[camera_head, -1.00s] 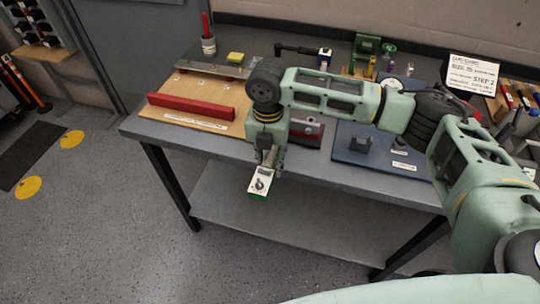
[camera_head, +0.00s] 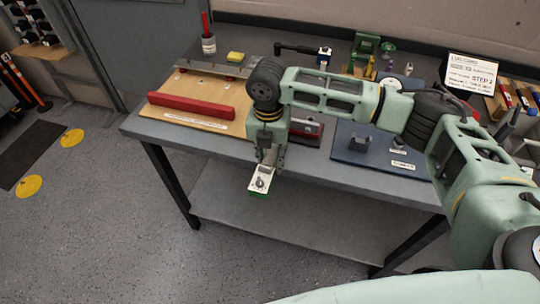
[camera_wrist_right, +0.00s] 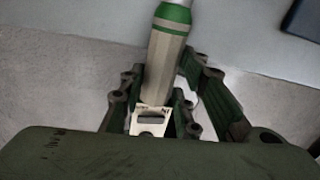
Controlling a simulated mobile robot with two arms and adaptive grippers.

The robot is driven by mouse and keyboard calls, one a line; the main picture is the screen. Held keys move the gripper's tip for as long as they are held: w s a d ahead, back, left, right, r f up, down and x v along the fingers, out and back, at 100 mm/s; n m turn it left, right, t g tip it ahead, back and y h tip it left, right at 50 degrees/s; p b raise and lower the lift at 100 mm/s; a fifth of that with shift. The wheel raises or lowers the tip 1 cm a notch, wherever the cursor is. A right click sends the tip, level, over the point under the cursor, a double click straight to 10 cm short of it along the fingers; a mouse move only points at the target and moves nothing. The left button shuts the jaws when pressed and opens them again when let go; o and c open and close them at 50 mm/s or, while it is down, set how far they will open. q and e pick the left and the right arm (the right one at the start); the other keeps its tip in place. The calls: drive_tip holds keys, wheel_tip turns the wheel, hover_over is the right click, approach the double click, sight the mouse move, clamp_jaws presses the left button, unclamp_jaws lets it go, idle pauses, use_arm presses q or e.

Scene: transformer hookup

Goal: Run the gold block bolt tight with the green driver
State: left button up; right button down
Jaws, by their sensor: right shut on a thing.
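My right gripper (camera_head: 268,158) hangs in front of the table's near edge, pointing down. It is shut on the green driver (camera_head: 260,181), whose pale end face and green rim show below the fingers. In the right wrist view the driver (camera_wrist_right: 165,55) is a beige cylinder with a green band, gripped between the two fingers (camera_wrist_right: 168,95). The driver is in the air, apart from the table. I cannot pick out the gold block bolt; my right arm covers part of the table. My left gripper is not in view.
On the table (camera_head: 225,150) lie a wooden board (camera_head: 228,94) with a red bar (camera_head: 190,106), and a blue mat (camera_head: 370,158) with small parts. A sign (camera_head: 470,73) and a green stand (camera_head: 366,46) stand at the back. The floor in front is clear.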

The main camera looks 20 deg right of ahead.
drive_tip(key=shift+w+d, duration=0.35)
drive_tip(key=shift+w, duration=0.2)
drive_tip(key=shift+w+d+p, duration=0.25)
drive_tip(key=shift+w+p, duration=0.1)
drive_tip(key=shift+p, duration=1.05)
idle(2.3)
drive_tip(key=shift+r, duration=0.1)
idle(0.3)
drive_tip(key=shift+s+a+p, duration=0.45)
drive_tip(key=shift+s+p, duration=0.2)
drive_tip(key=shift+s+a+p, duration=0.4)
drive_tip(key=shift+s+p, duration=0.2)
drive_tip(key=shift+s+a+p, duration=0.4)
drive_tip(key=shift+s+p, duration=0.1)
drive_tip(key=shift+s, duration=0.05)
drive_tip(key=shift+s, duration=0.1)
